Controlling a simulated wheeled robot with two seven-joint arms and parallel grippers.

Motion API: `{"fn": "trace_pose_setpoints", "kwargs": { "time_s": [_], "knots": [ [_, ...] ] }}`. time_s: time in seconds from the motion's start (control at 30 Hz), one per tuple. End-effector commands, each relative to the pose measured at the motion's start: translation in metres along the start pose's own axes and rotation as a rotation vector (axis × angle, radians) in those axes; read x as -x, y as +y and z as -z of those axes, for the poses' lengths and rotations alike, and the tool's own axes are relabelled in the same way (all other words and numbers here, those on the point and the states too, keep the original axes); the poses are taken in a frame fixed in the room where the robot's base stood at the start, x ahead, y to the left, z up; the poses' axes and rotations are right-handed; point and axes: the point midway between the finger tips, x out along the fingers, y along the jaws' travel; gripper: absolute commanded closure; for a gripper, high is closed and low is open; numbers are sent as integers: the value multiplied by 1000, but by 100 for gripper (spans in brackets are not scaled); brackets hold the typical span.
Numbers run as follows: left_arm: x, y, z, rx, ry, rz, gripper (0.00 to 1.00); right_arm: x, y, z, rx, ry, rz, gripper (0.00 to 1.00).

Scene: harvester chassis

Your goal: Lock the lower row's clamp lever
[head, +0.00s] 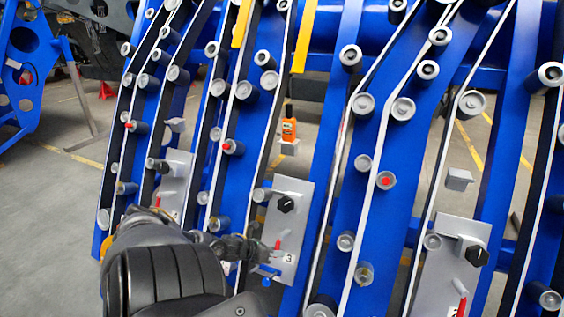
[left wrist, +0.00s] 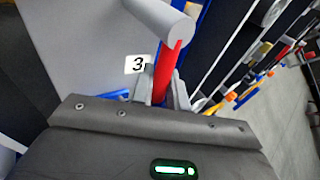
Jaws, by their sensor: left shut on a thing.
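The red clamp lever (head: 278,241) is on a grey plate (head: 304,195) marked 3, below a black knob (head: 286,203). My left gripper (head: 268,250) is at this plate, shut on the lever. In the left wrist view the red lever (left wrist: 163,75) stands between the grey fingers (left wrist: 162,92), beside the label 3 (left wrist: 136,64). A grey cylinder (left wrist: 172,25) covers the lever's upper end there. The lever's lower end is hidden behind my gripper. My right gripper is not in view.
Blue uprights (head: 341,215) with grey rollers and belts stand close around the plate. A similar plate (head: 435,275) with a red lever (head: 461,300) is at the right, and another (head: 176,180) at the left. An orange bottle (head: 289,130) stands behind. Open floor (head: 45,200) is at left.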

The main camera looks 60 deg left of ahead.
Motion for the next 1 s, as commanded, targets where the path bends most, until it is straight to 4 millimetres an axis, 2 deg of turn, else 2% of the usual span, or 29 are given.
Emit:
{"fn": "trace_pose_setpoints", "kwargs": {
  "time_s": [0.4,0.43,0.57,0.87,0.97,1.0],
  "knots": [
    [1,2,1,-8,6,-5,100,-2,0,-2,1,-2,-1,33],
    [1,2,0,-8,6,-5,83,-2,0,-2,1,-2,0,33],
    [1,2,0,-8,6,-4,66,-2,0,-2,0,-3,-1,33],
    [1,1,0,-8,6,-2,65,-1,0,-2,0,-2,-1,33],
    [9,1,0,-8,9,-3,65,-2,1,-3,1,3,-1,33],
    [14,1,0,-8,9,-3,65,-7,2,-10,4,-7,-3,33]
  ]
}}
